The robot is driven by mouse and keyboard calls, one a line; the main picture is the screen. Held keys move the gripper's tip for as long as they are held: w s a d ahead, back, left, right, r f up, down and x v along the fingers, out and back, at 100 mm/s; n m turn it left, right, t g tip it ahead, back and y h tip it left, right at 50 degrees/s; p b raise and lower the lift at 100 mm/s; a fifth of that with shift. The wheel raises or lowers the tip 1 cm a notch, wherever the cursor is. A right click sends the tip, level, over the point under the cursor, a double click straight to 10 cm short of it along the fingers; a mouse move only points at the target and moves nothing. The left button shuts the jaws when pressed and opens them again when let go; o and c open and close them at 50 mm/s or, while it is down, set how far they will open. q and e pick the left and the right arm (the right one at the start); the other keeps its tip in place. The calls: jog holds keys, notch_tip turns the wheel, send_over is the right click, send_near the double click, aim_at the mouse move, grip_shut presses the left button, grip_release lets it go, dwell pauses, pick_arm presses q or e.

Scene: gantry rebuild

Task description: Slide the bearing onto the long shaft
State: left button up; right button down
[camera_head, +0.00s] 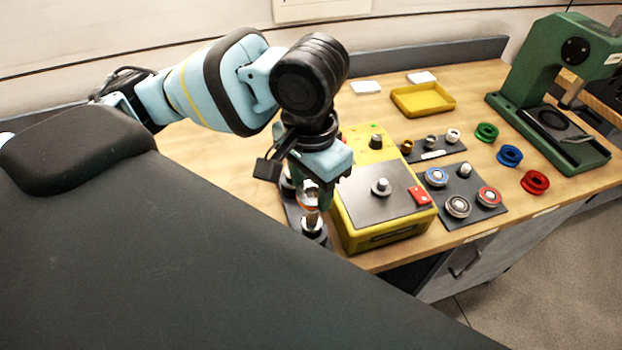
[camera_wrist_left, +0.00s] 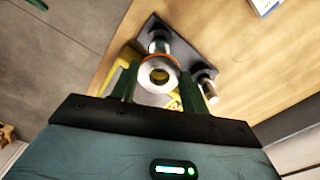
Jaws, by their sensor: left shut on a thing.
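My left gripper (camera_head: 312,190) points down and is shut on a silver bearing with an orange ring (camera_head: 309,203). In the left wrist view the bearing (camera_wrist_left: 146,76) sits between the two green fingers, its open bore facing the camera. A dark plate (camera_wrist_left: 187,48) with upright metal shafts lies below. One shaft (camera_wrist_left: 157,44) shows just beyond the bearing and another shaft (camera_wrist_left: 209,89) stands to its right. In the head view a shaft (camera_head: 313,226) stands just under the bearing. I cannot tell which is the long shaft, or whether the bearing touches one. My right gripper is not in view.
A yellow box (camera_head: 385,228) with a grey top stands right beside the gripper. Farther right are a dark plate with several bearings (camera_head: 478,222), a smaller parts plate (camera_head: 433,155), coloured rings (camera_head: 509,156), a yellow tray (camera_head: 422,112) and a green press (camera_head: 545,65).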

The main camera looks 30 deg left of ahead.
pick_arm(q)
jog(key=shift+f, duration=1.3)
jog(key=o, duration=1.1)
jog(key=shift+r, duration=3.95)
